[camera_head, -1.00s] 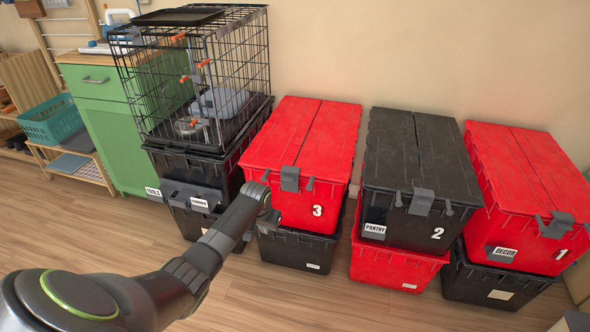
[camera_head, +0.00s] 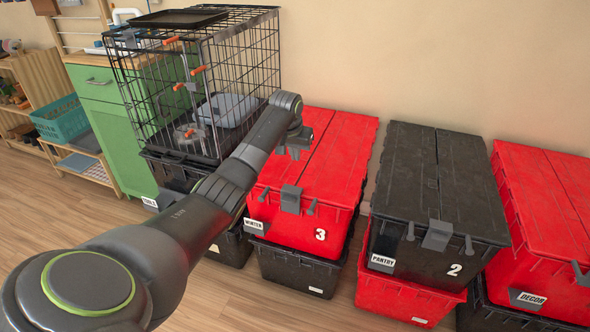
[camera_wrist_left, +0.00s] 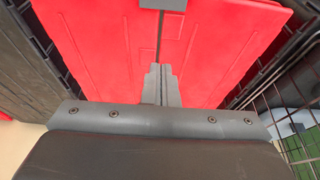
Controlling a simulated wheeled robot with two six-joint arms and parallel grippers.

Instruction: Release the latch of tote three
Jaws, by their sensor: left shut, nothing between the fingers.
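Tote three (camera_head: 330,225) is red, labelled WINTER and 3, with its two-flap lid closed. Its grey latch (camera_head: 290,199) sits at the middle of the lid's front edge. A smaller grey piece (camera_head: 312,206) is just to its right. My left gripper (camera_head: 294,150) is over the back part of the lid, behind the latch and apart from it. In the left wrist view my left gripper (camera_wrist_left: 161,85) is shut and empty above the red lid, and the grey latch (camera_wrist_left: 163,5) shows at the top edge. My right gripper is out of view.
Tote three stands on a black tote (camera_head: 296,270). The wire cage (camera_head: 240,70) rises close at left on black totes. Black tote two (camera_head: 440,190), labelled PANTRY, is close at right, with a red DECOR tote (camera_head: 545,225) beyond. Open floor lies in front.

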